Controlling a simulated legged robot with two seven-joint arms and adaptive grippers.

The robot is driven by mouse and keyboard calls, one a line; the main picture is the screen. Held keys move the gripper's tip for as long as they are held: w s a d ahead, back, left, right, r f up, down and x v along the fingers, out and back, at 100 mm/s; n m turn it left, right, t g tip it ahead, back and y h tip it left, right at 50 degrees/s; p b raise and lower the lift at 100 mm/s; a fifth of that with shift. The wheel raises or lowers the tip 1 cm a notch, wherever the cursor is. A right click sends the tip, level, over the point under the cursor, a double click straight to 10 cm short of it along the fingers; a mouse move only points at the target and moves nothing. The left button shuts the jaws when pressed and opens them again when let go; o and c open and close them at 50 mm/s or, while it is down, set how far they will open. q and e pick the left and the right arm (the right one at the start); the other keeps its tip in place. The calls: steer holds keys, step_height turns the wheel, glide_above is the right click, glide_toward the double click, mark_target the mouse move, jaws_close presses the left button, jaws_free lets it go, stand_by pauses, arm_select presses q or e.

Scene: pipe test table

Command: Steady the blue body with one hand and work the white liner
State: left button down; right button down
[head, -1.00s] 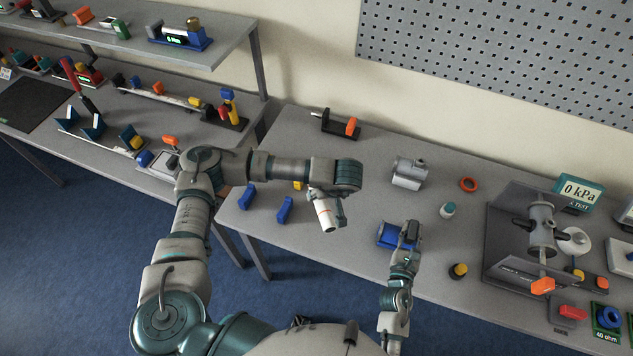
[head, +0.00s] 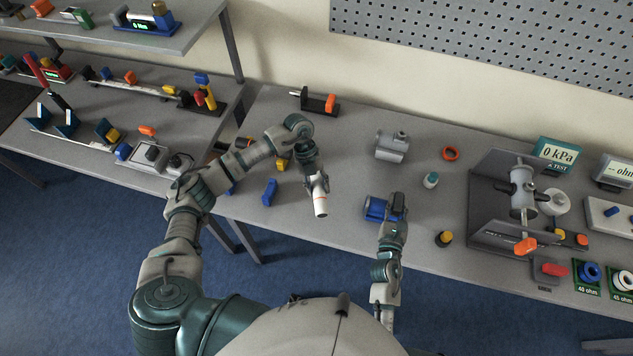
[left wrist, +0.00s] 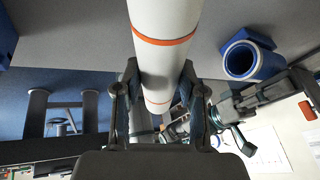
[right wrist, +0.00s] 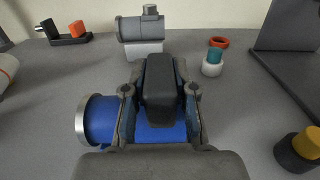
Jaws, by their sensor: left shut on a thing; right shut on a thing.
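The blue body (head: 374,208) lies on its side on the table. My right gripper (head: 394,204) is shut on it from above. In the right wrist view the blue body (right wrist: 101,118) has a silver rim at its left end. The white liner (head: 320,205), a tube with orange bands, is held by my left gripper (head: 317,184) to the left of the body, apart from it. In the left wrist view the liner (left wrist: 165,20) passes between the fingers. The hollow open end of the blue body (left wrist: 241,62) faces that view at the right.
A grey pipe fitting (head: 391,146) stands behind the body. An orange ring (head: 450,153), a teal-topped white piece (head: 431,180) and a yellow-topped black piece (head: 444,239) are to the right. A test stand (head: 522,195) is further right. A blue block (head: 269,191) lies left of the liner.

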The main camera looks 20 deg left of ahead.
mark_target(315, 192)
arm_select(q)
steer(key=n, duration=0.1)
steer(key=f+n+t, duration=0.1)
steer(key=n, duration=0.1)
steer(key=shift+s+a+h, duration=0.1)
steer(key=shift+s+h, duration=0.05)
steer(key=shift+h, duration=0.25)
steer(key=n+t, duration=0.1)
steer(key=n, duration=0.1)
steer(key=f+n+t, duration=0.1)
steer(key=n, duration=0.2)
steer(key=shift+f, duration=0.1)
steer(key=n+t, duration=0.1)
steer(key=n, duration=0.1)
steer(key=f+n+t, duration=0.1)
steer(key=n, duration=0.2)
steer(key=shift+a+f+n+t, duration=0.2)
steer(key=shift+a+n+t, duration=0.1)
steer(key=shift+a+t, duration=0.1)
steer(key=shift+w+d, duration=0.2)
steer(key=shift+d, duration=2.7)
